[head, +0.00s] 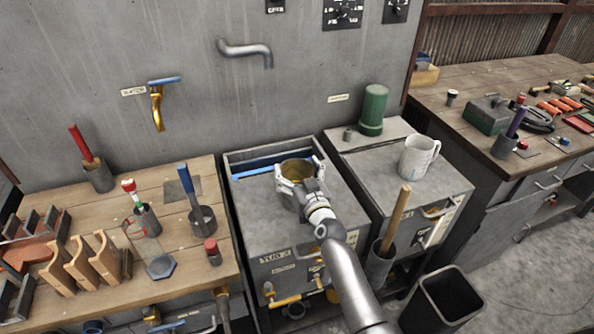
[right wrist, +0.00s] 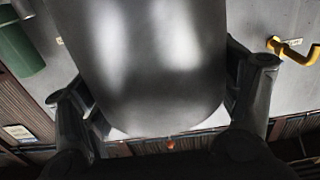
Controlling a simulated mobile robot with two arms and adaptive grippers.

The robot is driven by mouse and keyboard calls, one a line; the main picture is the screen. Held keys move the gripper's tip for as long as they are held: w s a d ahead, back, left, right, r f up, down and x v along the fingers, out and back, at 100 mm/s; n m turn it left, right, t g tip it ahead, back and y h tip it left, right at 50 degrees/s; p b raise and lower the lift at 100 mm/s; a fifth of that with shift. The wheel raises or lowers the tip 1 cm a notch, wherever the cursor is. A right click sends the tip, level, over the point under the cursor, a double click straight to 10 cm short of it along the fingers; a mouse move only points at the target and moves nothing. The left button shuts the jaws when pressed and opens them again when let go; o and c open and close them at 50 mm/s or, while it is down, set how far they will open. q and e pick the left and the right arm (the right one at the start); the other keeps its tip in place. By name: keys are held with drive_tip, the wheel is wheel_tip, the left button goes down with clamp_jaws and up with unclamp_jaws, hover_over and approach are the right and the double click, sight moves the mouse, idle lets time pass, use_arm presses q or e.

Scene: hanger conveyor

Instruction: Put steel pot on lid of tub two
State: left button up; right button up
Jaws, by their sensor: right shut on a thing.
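The steel pot (head: 297,169) is over the lid of tub two (head: 257,205), its open top and brownish-yellow inside facing up in the head view. My right gripper (head: 299,176) is shut around the pot, with a finger on each side. In the right wrist view the pot's smooth dark wall (right wrist: 150,60) fills the middle between the fingers. The arm hides part of the lid, and I cannot tell whether the pot touches it. My left gripper is not in view.
Behind the lid is an opening with blue inside (head: 257,165). The neighbouring tub to the right carries a green cylinder (head: 373,110) and a white mug (head: 419,156). A wooden-handled tool (head: 395,220) stands in a holder at the front. The left bench (head: 115,283) is crowded.

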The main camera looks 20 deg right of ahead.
drive_tip(key=o, duration=1.6)
drive_tip(key=shift+f, duration=0.1)
drive_tip(key=shift+r, duration=0.25)
drive_tip(key=s, duration=1.2)
drive_tip(key=shift+d+b, duration=0.2)
drive_tip(key=shift+b, duration=0.15)
